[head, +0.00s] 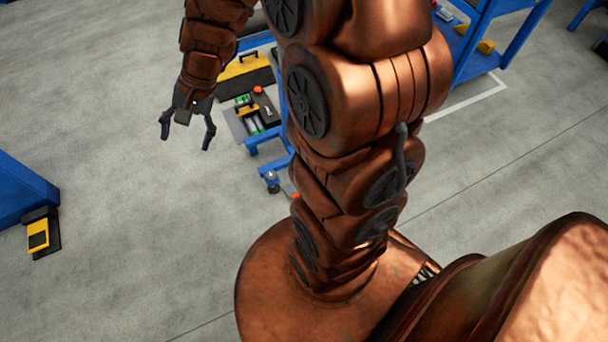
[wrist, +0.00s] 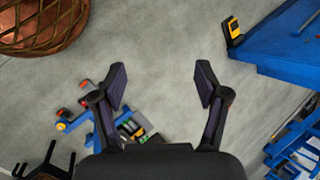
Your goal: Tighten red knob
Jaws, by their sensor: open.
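A small round orange-red knob (head: 258,89) shows in the head view on a dark panel on the blue cart (head: 252,146), left of my arm. My gripper (head: 186,138) hangs to the left of the cart, apart from the knob, with its fingers spread and nothing between them. In the wrist view my gripper (wrist: 160,78) is open over bare grey floor. Part of the cart (wrist: 72,124) shows behind the left finger there. I cannot make out the knob for sure in the wrist view.
A yellow-and-black case (head: 245,68) lies on the cart. A blue bench (head: 20,190) with a yellow device (head: 39,234) stands at the far left. A blue rack (head: 480,40) stands at the top right. The floor left of the cart is clear.

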